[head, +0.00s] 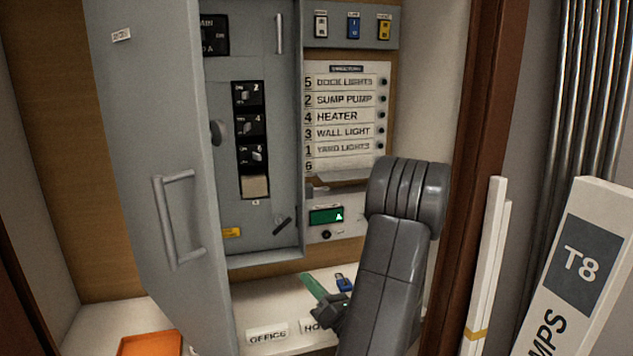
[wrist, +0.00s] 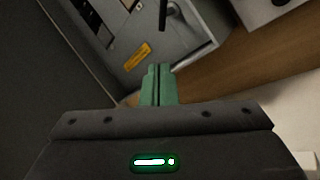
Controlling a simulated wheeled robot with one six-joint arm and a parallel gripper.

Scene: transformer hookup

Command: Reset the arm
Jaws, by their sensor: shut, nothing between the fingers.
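My grey arm rises in the lower middle of the head view, in front of the lower right of the panel. My gripper (head: 308,284) has green fingers, low and in front of the panel's bottom edge. In the wrist view, the two green fingers of my gripper (wrist: 158,70) lie together with nothing between them. They point towards the lower part of the grey panel (wrist: 195,50), near a yellow label (wrist: 137,56) and a dark handle (wrist: 164,12).
The cabinet door (head: 150,120) stands open at left. A breaker column (head: 251,130), a directory board (head: 340,120) and a small green display (head: 326,215) face me. Below is a white shelf (head: 262,300) with name tags. An orange item (head: 150,344) lies lower left; a T8 box (head: 580,260) stands right.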

